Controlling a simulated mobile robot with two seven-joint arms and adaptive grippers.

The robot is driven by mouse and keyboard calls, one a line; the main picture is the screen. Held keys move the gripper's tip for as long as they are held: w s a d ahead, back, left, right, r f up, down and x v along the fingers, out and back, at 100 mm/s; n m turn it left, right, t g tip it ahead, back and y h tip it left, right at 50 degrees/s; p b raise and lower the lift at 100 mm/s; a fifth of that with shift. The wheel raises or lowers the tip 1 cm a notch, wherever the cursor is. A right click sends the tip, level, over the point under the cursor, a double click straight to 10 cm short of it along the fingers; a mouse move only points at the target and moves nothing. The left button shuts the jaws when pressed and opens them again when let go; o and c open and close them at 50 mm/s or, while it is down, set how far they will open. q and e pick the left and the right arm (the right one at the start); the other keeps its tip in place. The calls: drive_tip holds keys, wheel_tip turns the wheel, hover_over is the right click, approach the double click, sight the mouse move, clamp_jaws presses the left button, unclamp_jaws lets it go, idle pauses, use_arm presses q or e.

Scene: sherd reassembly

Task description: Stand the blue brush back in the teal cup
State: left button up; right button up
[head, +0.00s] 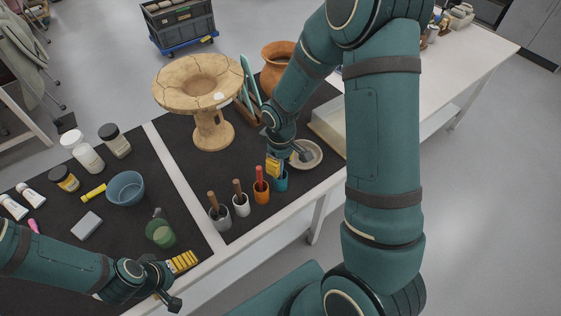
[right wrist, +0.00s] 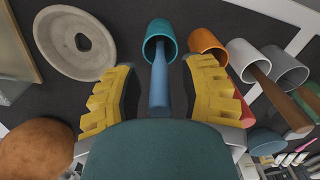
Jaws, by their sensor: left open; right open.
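The teal cup (head: 281,183) stands at the table's front edge, at the end of a row of cups; it also shows in the right wrist view (right wrist: 161,32). The blue brush (right wrist: 159,82) is in the teal cup, its handle sticking out of the mouth toward my wrist camera. My right gripper (right wrist: 158,72) is open, with one yellow finger on each side of the brush and a visible gap to each. In the head view my right gripper (head: 276,167) is right over the teal cup and hides the brush. My left gripper (head: 174,277) is open and empty at the front edge.
Orange (head: 262,193), white (head: 241,207) and grey (head: 219,219) cups holding tools stand left of the teal cup. A shallow dish (head: 313,160) lies right behind it. A cracked pedestal vessel (head: 209,128) and terracotta pot (head: 270,75) stand farther back. A green jar (head: 160,234) is near my left gripper.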

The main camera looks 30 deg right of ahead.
wheel_tip(320, 180, up, 12)
idle(0.5)
drive_tip(key=shift+s, duration=0.1)
idle(0.6)
